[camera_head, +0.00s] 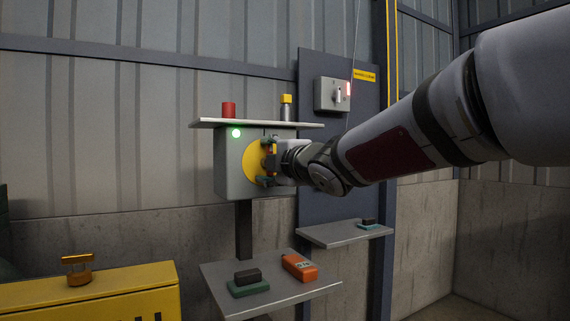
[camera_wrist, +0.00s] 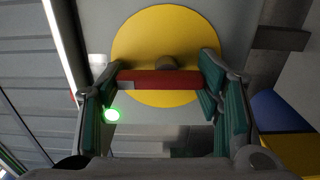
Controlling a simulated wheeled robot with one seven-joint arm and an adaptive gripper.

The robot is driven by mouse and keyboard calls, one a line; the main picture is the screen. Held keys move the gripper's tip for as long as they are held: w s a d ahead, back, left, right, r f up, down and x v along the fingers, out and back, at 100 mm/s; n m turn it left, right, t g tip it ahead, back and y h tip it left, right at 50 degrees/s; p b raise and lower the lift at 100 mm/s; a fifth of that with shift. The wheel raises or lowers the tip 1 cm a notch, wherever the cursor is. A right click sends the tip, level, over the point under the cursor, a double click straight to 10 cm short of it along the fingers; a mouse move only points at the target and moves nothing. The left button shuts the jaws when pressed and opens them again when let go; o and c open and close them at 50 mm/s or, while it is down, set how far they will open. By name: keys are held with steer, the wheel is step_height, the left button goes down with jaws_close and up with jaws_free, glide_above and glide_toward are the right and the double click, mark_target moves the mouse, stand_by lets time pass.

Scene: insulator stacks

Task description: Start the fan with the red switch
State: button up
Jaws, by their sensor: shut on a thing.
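The red switch is a red bar handle on a yellow disc (camera_head: 251,162) on the front of a grey box (camera_head: 228,180). In the wrist view the red handle (camera_wrist: 165,79) lies across the yellow disc (camera_wrist: 165,25). My gripper (camera_head: 268,163) is at the disc, with one finger above the other in the head view. In the wrist view my gripper (camera_wrist: 160,88) has a green-padded finger at each end of the handle and is shut on it. A green lamp (camera_head: 236,133) glows on the box. I see no fan in either view.
A shelf above the box holds a red cylinder (camera_head: 229,109) and a yellow-topped item (camera_head: 286,106). A switch box (camera_head: 332,94) with a red light is on the blue panel. A lower shelf (camera_head: 225,270) holds an orange device (camera_head: 298,267). A yellow cabinet (camera_head: 110,290) stands lower left.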

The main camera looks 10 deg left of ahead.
steer(key=o, duration=1.2)
steer(key=v, duration=1.2)
